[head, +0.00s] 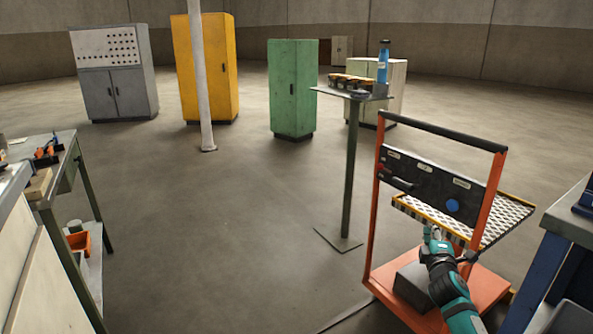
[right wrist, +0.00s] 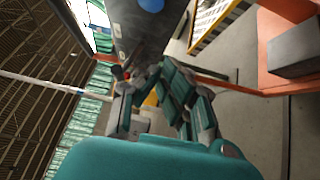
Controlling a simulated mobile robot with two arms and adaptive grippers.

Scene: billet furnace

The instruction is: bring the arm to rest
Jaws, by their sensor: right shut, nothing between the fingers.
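My right arm, teal and black, comes in from the bottom right in the head view. My right gripper (head: 437,236) is in front of the orange cart, just below its dark panel (head: 428,182). In the right wrist view my right gripper (right wrist: 150,88) is shut with nothing held, and the panel (right wrist: 140,28) is close beyond the fingers. I cannot tell whether the fingertips touch it. My left gripper is not in view.
The orange cart (head: 373,228) bears a perforated tray (head: 513,212) and a grey block (head: 413,286). A thin-legged stand (head: 348,170) is behind it. A blue-legged bench (head: 545,275) is at right, a workbench (head: 75,165) at left.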

